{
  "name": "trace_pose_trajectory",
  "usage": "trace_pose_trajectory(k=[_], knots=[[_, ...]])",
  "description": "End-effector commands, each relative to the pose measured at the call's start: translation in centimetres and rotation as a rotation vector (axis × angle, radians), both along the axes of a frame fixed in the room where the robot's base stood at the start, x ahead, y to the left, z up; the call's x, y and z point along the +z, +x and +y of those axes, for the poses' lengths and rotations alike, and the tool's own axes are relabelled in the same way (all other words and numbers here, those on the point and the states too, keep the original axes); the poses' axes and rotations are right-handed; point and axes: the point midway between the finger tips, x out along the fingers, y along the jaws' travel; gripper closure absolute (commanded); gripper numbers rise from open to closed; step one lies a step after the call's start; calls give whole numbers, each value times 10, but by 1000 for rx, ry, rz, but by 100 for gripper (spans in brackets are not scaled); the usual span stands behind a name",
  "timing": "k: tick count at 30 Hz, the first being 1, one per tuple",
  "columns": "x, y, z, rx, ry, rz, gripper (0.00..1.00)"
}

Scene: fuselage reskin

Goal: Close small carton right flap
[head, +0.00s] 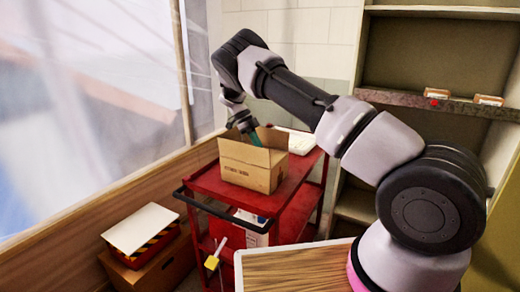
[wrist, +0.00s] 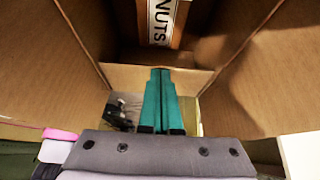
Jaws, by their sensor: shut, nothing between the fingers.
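The small cardboard carton (head: 246,172) stands on the red cart with its top open and flaps raised. My gripper (head: 255,138) is at the carton's top opening, pointing down toward it, with teal fingers. In the wrist view the teal fingers (wrist: 160,78) are together with nothing between them, in front of a cardboard panel (wrist: 190,80). Brown cardboard walls or flaps rise at the left (wrist: 60,60) and right (wrist: 265,75). A box with "NUTS" lettering (wrist: 162,20) lies inside the carton. I cannot tell whether the fingers touch the cardboard.
The red cart (head: 205,186) has a black handle and a lower shelf. A white item (head: 298,141) lies behind the carton. A wood-topped surface (head: 295,268) is in front. Boxes (head: 140,228) stand at lower left, beside the wall. Shelves (head: 440,104) are at right.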

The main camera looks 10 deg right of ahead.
Motion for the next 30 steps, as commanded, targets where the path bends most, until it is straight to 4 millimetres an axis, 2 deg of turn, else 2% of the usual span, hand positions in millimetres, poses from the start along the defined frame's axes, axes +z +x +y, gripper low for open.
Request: trace_pose_trajectory(k=[8, 21, 26, 30], knots=[[-2, -1, 0, 2, 2, 1, 100], [-11, -11, -13, -4, -2, 10, 100], [3, -5, -6, -1, 0, 7, 100], [29, 5, 8, 3, 3, -3, 100]])
